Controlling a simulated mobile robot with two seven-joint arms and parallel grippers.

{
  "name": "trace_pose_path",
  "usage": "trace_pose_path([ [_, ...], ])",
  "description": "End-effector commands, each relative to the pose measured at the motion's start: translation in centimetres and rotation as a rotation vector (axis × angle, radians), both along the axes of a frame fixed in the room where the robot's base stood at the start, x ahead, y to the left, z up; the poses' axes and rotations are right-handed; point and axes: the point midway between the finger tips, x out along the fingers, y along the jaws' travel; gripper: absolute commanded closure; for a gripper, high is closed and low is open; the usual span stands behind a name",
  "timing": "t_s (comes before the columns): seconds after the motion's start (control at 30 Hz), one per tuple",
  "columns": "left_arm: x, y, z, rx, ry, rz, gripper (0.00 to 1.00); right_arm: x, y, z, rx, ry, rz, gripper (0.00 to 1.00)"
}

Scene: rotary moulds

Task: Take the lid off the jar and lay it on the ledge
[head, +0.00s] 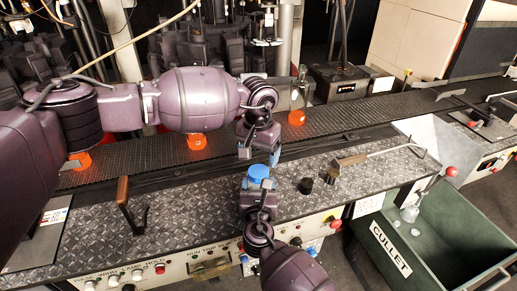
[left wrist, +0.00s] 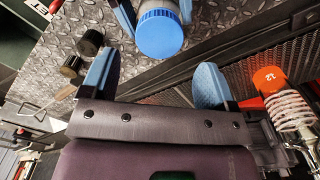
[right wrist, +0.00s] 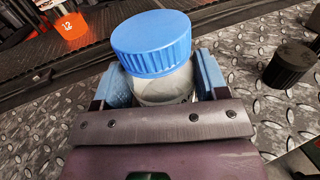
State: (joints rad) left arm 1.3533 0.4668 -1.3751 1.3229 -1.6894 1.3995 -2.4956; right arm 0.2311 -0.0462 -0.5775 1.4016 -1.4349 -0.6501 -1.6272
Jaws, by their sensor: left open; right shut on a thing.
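The jar is clear with a ribbed blue lid (head: 258,171), which sits on top of it. In the right wrist view the lid (right wrist: 152,42) is level on the jar's body (right wrist: 165,86). My right gripper (head: 257,186) is shut around the jar's body below the lid; its blue fingers press both sides. My left gripper (head: 260,157) is open and empty, just behind and above the lid in the head view. In the left wrist view its two fingers (left wrist: 155,80) are apart, with the lid (left wrist: 160,35) beyond their tips. The ledge (head: 110,215) is diamond-patterned metal plate.
Two dark knobs (head: 306,185) and a handled tool (head: 350,160) lie right of the jar. A brown-handled lever (head: 123,192) stands at left. A conveyor (head: 225,140) with glowing orange pieces (head: 297,117) runs behind. A green cullet bin (head: 440,240) is at right.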

Motion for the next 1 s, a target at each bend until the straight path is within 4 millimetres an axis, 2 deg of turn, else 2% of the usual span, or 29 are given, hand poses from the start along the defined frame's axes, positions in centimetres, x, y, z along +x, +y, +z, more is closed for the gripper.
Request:
trace_pose_path([
  [0.2, -0.1, 0.0, -3.2, 0.000, 0.002, 0.002, 0.19, 0.0, 0.0, 0.0, 0.000, 0.000, 0.000, 0.99],
  [0.4, 0.0, 0.0, -5.1, 0.000, 0.001, 0.001, 0.19, 0.0, 0.0, 0.0, 0.000, 0.000, 0.000, 0.99],
  [0.8, 0.0, 0.0, -5.7, 0.000, 0.000, 0.002, 0.19, 0.0, 0.0, 0.0, 0.000, 0.000, 0.000, 0.99],
  [0.87, 0.0, 0.0, -5.7, 0.000, 0.000, 0.002, 0.27, 0.0, 0.0, 0.0, 0.000, 0.000, 0.000, 0.99],
  [1.0, 0.0, 0.0, -5.7, 0.000, 0.000, 0.002, 0.48, 0.0, 0.0, 0.0, 0.000, 0.000, 0.000, 0.99],
])
